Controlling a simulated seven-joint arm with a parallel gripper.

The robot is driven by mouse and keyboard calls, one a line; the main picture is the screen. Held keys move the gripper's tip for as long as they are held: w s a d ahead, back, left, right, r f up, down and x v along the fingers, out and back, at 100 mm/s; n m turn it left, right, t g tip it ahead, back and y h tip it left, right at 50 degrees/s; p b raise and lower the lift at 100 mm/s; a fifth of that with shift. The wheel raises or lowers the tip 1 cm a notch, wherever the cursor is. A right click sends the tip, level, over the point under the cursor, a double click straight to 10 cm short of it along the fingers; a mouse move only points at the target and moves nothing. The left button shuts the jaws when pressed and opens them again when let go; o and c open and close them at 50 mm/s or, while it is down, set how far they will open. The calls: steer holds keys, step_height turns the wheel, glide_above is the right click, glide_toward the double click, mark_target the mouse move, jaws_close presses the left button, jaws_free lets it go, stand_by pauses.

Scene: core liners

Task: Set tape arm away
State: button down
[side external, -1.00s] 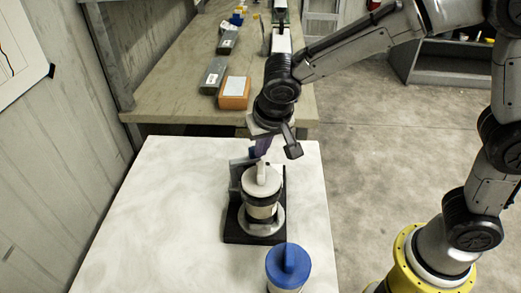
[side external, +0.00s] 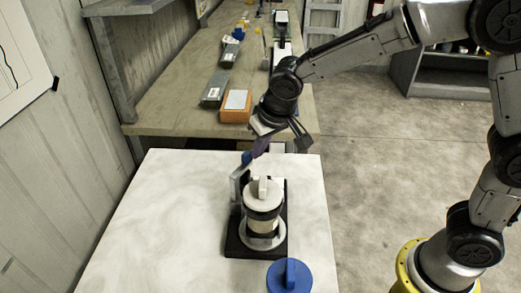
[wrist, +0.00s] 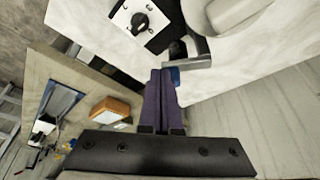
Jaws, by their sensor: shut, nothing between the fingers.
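The tape arm (side external: 239,174) is a light grey bar with a blue piece (side external: 246,158) at its end, at the back left of a black fixture (side external: 240,245). A capped core liner (side external: 263,208) stands upright in the fixture, its pale cap bearing a raised ridge. My gripper (side external: 251,157) is shut and empty behind the liner, its purple fingers beside the blue end. In the wrist view the shut fingers (wrist: 160,74) lie next to the grey arm (wrist: 190,62) and the blue piece (wrist: 175,76). I cannot tell whether they touch.
A blue cap (side external: 289,277) stands at the front of the white table (side external: 150,230), whose left part is clear. A brown bench (side external: 180,115) behind holds an orange box (side external: 236,106) and grey boxes (side external: 216,90). A black knob (wrist: 141,21) on a white panel shows in the wrist view.

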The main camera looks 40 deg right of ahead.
stand_by(0.6)
steer(key=d+v, duration=0.1)
steer(key=v, duration=0.9)
steer(key=shift+d, duration=0.15)
steer(key=shift+w, duration=0.1)
steer(key=s+d+r+m+t, duration=0.2)
steer(key=s+d+r, duration=0.4)
steer(key=s+d, duration=0.25)
steer(key=s+d+f+n, duration=0.1)
steer(key=s+f, duration=0.2)
steer(key=s, duration=0.4)
steer(key=s+d+f+n, duration=0.1)
steer(key=s+f, duration=0.3)
steer(key=s, duration=0.3)
steer(key=shift+s+d+f+n+g, duration=0.3)
steer(key=shift+d+f+n+g, duration=0.05)
steer(key=shift+d+n+g, duration=0.05)
